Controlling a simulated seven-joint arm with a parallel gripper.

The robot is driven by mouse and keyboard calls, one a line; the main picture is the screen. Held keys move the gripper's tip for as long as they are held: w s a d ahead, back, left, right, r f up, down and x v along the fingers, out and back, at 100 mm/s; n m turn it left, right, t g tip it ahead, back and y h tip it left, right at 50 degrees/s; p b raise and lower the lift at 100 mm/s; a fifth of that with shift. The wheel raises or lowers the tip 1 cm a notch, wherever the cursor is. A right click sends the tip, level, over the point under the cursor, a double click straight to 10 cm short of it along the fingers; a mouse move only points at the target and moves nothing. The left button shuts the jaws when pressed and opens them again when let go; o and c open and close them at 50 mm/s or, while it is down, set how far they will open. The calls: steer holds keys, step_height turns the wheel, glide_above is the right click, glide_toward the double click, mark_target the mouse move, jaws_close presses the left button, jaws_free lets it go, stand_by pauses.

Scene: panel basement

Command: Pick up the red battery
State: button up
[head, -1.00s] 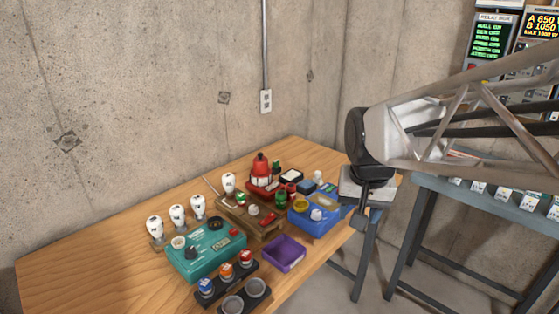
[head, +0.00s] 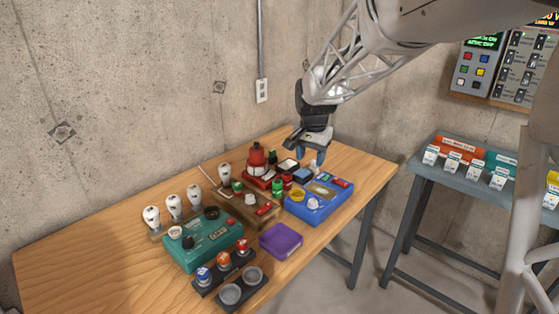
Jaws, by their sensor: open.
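No part is clearly labelled as the red battery. A small red piece (head: 264,210) lies on the wooden box (head: 236,203) in the middle of the wooden table. Another small red piece (head: 341,183) lies at the far right end of the blue box (head: 330,208). Either could be the battery; I cannot tell which at this size. My gripper (head: 308,153) is open, pointing down above the back of the table, just behind the blue box. It is apart from both red pieces and appears empty.
A red lantern-like object (head: 257,158) stands left of my gripper. A teal box (head: 205,244), several white bulbs (head: 174,207), a purple tray (head: 281,240) and a dark holder with knobs (head: 224,262) crowd the table. Its left end is clear. A grey-blue table (head: 467,182) stands apart at right.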

mark_target(287, 174)
steer(key=w+a+f+m, duration=0.1)
steer(key=w+a+f, duration=0.1)
steer(key=w+f, duration=0.2)
steer(key=w+a+f+m, duration=0.1)
steer(key=w+f, duration=0.3)
steer(key=w, duration=0.3)
steer(key=w+a+f+m, duration=0.1)
steer(key=w+a+f, duration=0.1)
steer(key=w+f, duration=0.2)
steer(key=shift+w+a+f+g, duration=0.1)
steer(key=shift+w+a+g, duration=0.1)
steer(key=shift+w, duration=0.35)
steer(key=shift+w+a+f+g, duration=0.1)
steer(key=shift+w+g, duration=0.1)
steer(key=shift+w, duration=0.3)
steer(key=shift+f, duration=1.25)
steer(key=shift+f, duration=0.1)
steer(key=shift+s+d+f, duration=0.15)
steer(key=shift+f, duration=2.35)
steer(key=shift+c, duration=0.4)
steer(key=c, duration=0.7)
